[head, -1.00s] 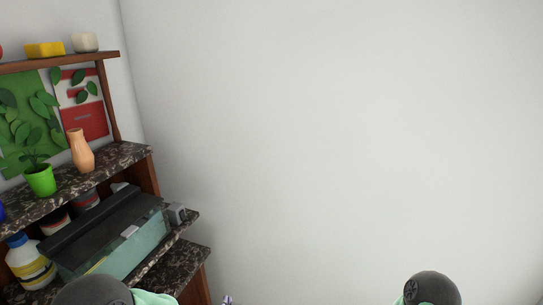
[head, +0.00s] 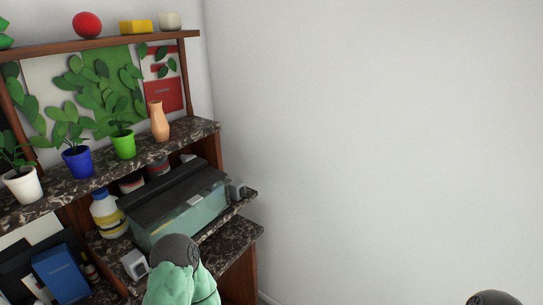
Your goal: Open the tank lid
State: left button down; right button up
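The tank (head: 190,222) is a glass box with greenish see-through walls on the middle shelf, left of centre in the head view. Its black lid (head: 172,193) lies over the top and looks closed. A small light-coloured piece (head: 194,200) sits at the lid's front edge. My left arm is in front of the tank's lower left part. Only the rounded dark and green links of my arms show; neither gripper is in view.
A white bottle (head: 107,216) with a blue cap stands left of the tank. Grey box-shaped items stand by the tank, one at its right (head: 237,188), one at its lower left (head: 135,264). Potted plants and an orange vase (head: 159,122) line the shelf above. The right side is bare wall (head: 380,130).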

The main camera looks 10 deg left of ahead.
aim_at(188, 191)
jog(key=i+u, duration=0.15)
jog(key=u, duration=1.5)
